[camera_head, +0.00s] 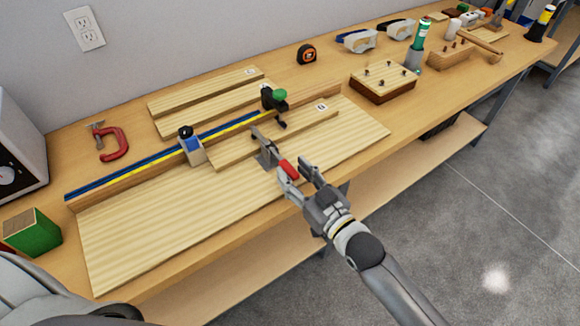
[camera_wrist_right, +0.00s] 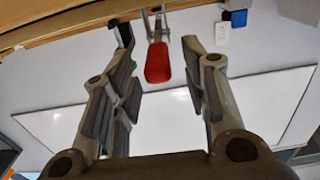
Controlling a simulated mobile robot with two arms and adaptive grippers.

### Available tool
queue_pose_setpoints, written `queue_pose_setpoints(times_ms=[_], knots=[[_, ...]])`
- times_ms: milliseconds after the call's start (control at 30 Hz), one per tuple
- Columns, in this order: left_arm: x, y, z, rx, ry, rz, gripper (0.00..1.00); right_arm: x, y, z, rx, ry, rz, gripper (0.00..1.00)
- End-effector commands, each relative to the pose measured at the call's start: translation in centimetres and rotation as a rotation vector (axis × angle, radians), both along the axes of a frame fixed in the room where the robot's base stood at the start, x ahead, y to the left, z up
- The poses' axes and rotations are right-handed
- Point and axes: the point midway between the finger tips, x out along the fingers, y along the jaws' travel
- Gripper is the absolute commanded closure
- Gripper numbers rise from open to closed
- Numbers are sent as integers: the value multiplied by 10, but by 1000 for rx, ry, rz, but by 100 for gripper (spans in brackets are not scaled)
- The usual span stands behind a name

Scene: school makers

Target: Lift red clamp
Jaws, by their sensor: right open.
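A metal toggle clamp with a red handle (camera_head: 289,169) stands on the pale board near the bench's front edge. My right gripper (camera_head: 295,170) is open in front of it, its fingertips near the handle. In the right wrist view the red handle (camera_wrist_right: 158,62) lies between the two spread fingers (camera_wrist_right: 157,62), with gaps on both sides. A separate red C-clamp (camera_head: 115,146) lies on the bench at the left, away from my gripper. My left gripper is not in view.
Wooden strips (camera_head: 215,107) and a blue-yellow fence with a blue-topped stop (camera_head: 192,147) lie behind the clamp. A black clamp with a green knob (camera_head: 277,95) stands close behind. A peg block (camera_head: 383,84) is farther right. The front of the board (camera_head: 170,230) is bare.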

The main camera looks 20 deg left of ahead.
Motion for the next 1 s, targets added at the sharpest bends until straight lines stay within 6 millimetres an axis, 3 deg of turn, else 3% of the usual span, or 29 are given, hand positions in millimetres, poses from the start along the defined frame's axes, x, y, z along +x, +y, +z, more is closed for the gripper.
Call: queue_pose_setpoints(times_ms=[200, 567, 900, 1000], knots=[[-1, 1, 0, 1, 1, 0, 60, 13, 16, 0, 1, -1, -1, 59], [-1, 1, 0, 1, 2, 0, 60, 15, 19, 0, 1, 1, -1, 59], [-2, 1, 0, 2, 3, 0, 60, 15, 19, 0, 1, 1, -1, 100], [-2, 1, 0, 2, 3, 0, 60, 15, 19, 0, 0, 0, -1, 100]])
